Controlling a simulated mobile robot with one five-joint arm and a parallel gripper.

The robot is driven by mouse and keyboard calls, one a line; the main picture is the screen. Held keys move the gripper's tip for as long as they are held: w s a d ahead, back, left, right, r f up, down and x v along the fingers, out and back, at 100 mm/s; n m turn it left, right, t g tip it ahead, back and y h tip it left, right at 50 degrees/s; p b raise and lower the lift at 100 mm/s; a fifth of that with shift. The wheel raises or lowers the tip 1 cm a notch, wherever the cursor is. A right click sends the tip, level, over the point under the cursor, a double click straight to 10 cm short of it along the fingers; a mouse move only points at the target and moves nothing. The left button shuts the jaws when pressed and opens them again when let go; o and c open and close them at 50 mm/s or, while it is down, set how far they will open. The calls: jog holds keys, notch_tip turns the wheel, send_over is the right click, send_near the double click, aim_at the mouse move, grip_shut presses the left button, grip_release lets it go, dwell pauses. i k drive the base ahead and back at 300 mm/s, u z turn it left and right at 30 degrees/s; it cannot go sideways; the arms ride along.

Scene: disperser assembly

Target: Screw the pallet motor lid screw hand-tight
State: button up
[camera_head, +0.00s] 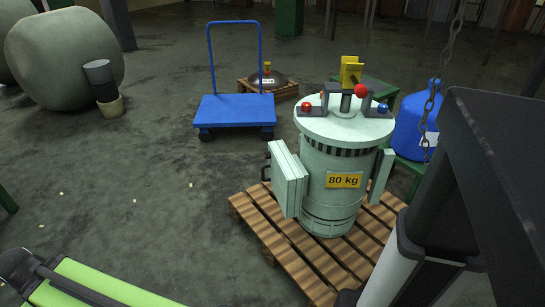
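The pallet motor (322,200) is a pale green upright cylinder with an "80 kg" label, standing on a wooden pallet (285,255). Its round pale lid (325,124) lies level on top. My gripper's fingers do not show; large dark and grey parts fill the right side.
A blue cart (235,110) stands behind left of the motor. Behind it a dark dome-shaped part (270,80) sits on a small pallet. A blue container (415,128) and a hanging chain (437,90) are at right. Floor left of the pallet is mostly clear.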

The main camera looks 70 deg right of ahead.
aim_at(267, 155)
jog(key=z, duration=0.25)
jog(key=i, duration=1)
